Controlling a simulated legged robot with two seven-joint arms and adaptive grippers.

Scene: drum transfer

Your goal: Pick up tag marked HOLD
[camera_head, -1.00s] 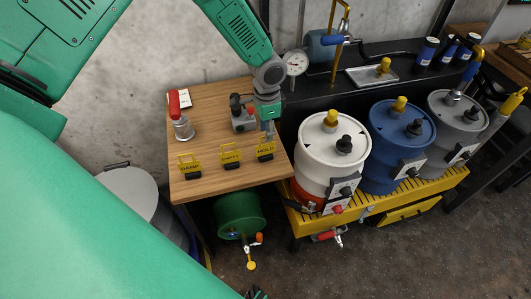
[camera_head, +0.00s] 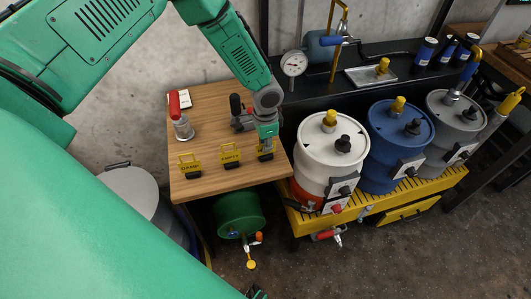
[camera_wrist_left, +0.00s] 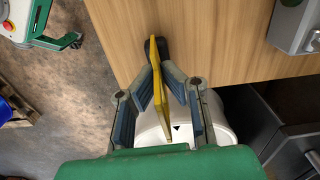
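The yellow HOLD tag (camera_head: 265,148) stands on its black base near the right front edge of the wooden table, mostly covered by my left gripper (camera_head: 265,151). In the left wrist view the yellow tag (camera_wrist_left: 158,85) shows edge-on between the slanted fingers of my left gripper (camera_wrist_left: 158,72). The fingertips close in on both of its sides, low near the dark base, with no clear gap. The tag appears to rest on the table. My right gripper is not in view.
The EMPTY tag (camera_head: 231,157) and DAMP tag (camera_head: 190,167) stand in a row to the left. A red-handled tool (camera_head: 182,125) and a dark device (camera_head: 240,118) are behind. A white drum (camera_head: 328,150) stands close on the right.

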